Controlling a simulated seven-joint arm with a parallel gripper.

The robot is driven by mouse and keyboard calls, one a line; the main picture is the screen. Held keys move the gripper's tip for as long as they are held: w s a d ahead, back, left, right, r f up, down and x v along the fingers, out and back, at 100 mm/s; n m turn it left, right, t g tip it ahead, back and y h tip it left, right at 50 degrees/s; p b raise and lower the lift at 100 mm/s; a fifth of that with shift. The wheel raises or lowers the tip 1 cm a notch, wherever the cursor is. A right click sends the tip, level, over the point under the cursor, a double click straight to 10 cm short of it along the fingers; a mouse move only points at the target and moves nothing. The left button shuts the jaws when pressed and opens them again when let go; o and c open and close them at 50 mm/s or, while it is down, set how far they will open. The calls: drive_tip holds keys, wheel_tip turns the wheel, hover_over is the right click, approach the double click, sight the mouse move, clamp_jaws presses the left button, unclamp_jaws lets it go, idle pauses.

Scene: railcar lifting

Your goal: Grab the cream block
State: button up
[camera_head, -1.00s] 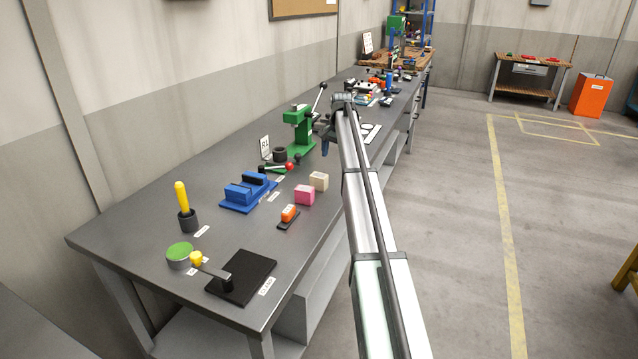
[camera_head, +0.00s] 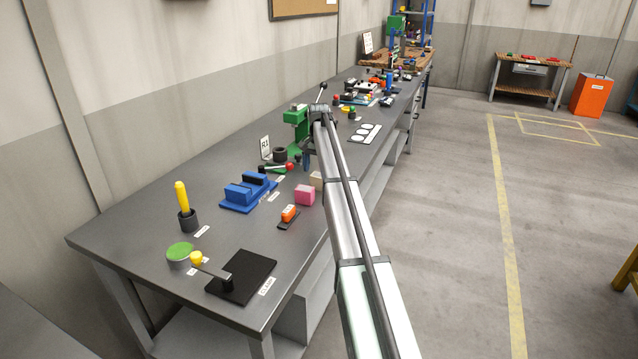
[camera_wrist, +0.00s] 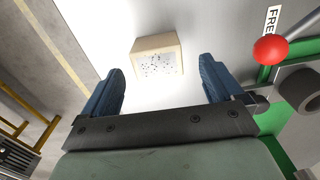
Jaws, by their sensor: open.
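The cream block (camera_wrist: 157,56) lies on the bench top in the wrist view, ahead of the gap between my fingers, its face dotted with dark specks. In the head view the cream block (camera_head: 316,180) shows only in part, with my arm covering its right side. My gripper (camera_wrist: 160,82) is open and empty, one blue finger on each side and apart from the block. In the head view my gripper (camera_head: 306,162) is near the block, partly hidden by my arm.
A red-knobbed lever (camera_wrist: 270,49) and a green press (camera_head: 297,120) are near. A blue vise-like fixture (camera_head: 247,192) sits left. The grey bench top (camera_head: 140,215) is bare at left.

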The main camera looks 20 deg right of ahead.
sight(319, 175)
drive_tip(key=shift+s+f, duration=0.2)
drive_tip(key=shift+f, duration=2.55)
drive_tip(key=shift+c, duration=0.2)
drive_tip(key=c, duration=1.3)
